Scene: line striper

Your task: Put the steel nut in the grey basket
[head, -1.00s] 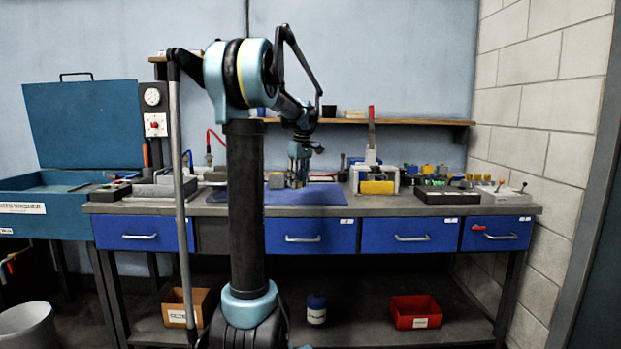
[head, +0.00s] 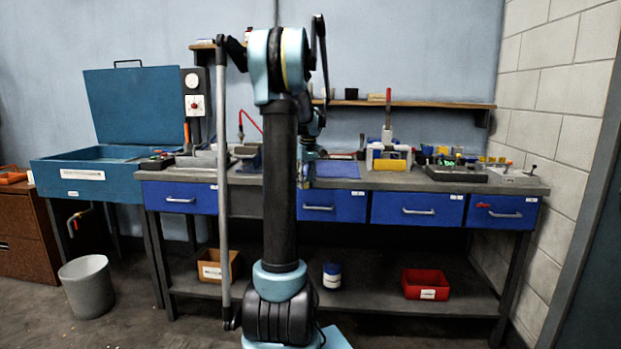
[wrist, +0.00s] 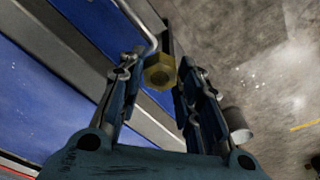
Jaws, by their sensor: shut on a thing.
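My gripper (wrist: 158,80) is shut on the steel nut (wrist: 160,72), a yellowish hexagonal nut with a round hole, held at the fingertips in the wrist view. In the head view my gripper (head: 305,176) hangs in front of the bench edge, partly behind my dark column, and the nut cannot be made out there. The grey basket (head: 86,287) stands on the floor at the left, below the blue washer tank. The basket also shows in the wrist view (wrist: 237,126), to the right of my gripper. The nut is well apart from it.
The workbench (head: 340,183) with blue drawers runs across the middle. A blue tank (head: 115,180) with an open lid and a brown cabinet (head: 30,225) stand at the left. A cardboard box (head: 218,266) and red bin (head: 425,283) sit on the lower shelf. Floor around the basket is clear.

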